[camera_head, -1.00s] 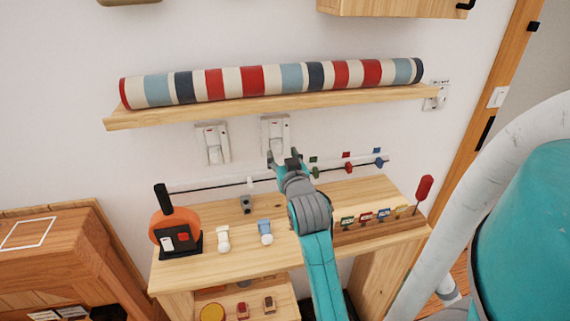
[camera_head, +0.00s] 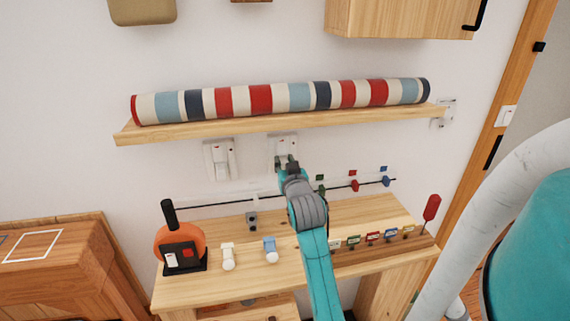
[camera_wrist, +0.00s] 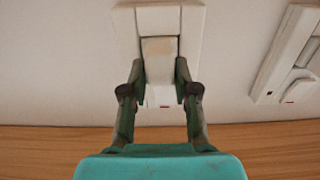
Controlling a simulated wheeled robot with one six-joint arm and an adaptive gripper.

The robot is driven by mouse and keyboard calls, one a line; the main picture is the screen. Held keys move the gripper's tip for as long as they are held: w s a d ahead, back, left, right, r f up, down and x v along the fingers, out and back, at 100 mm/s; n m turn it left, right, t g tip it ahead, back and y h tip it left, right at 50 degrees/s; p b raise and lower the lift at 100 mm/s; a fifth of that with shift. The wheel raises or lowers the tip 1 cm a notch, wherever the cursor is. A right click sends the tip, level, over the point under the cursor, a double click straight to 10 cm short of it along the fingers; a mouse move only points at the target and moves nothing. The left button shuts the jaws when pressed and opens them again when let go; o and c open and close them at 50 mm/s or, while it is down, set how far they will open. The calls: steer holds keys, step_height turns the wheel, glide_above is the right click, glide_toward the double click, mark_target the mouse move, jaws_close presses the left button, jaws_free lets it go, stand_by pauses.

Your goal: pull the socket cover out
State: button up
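Two white socket plates are on the wall under the shelf. My gripper (camera_head: 287,160) is at the right-hand plate (camera_head: 284,141), which fills the top middle of the wrist view (camera_wrist: 190,20). A pale socket cover (camera_wrist: 159,60) sits on that plate. In the wrist view my gripper's fingertips (camera_wrist: 160,68) lie close against both sides of the cover, apparently shut on it. In the head view the gripper hides most of the cover. The left-hand plate (camera_head: 211,160) has a similar white piece on it.
A wooden shelf (camera_head: 280,129) bearing a striped roll (camera_head: 290,97) runs just above the sockets. Below stands a wooden bench (camera_head: 310,268) with an orange tool, white and blue pieces, coloured tags and a red-handled tool. A thin dark rod (camera_head: 230,203) runs along the wall.

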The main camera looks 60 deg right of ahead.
jaws_close()
steer(key=shift+o, duration=0.9)
jaws_free()
jaws_close()
steer(key=v, duration=0.7)
steer(key=shift+f, duration=0.15)
stand_by(0.8)
stand_by(0.3)
